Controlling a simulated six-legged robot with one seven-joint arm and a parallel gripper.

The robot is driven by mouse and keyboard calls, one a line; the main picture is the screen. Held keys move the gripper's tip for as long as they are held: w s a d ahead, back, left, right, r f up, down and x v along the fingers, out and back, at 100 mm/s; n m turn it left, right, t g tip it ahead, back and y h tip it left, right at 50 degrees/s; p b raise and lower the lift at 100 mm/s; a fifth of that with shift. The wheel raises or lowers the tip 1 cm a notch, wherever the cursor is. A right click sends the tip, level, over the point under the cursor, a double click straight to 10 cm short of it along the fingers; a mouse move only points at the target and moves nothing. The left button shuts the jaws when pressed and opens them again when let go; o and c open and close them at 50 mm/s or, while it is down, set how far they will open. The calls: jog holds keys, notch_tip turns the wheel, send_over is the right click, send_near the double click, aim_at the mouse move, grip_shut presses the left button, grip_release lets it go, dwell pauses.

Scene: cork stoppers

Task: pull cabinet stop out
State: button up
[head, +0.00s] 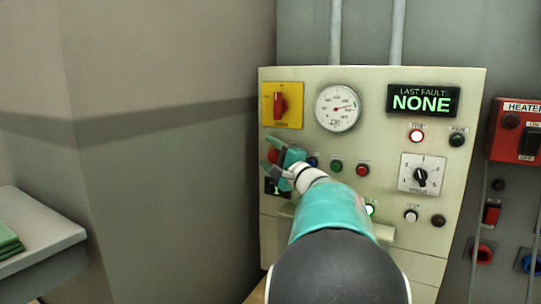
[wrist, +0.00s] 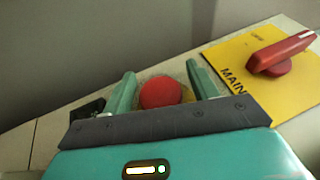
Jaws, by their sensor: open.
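A yellow plate with a red rotary main switch (head: 281,105) is above the stop, close to my right finger in the wrist view. A gauge (head: 338,108), a fault display (head: 423,101) and several small buttons share the panel. A grey wall is at left.

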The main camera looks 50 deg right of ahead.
grip_shut()
jog(key=shift+s+a, duration=0.2)
jog(key=shift+a, duration=0.5)
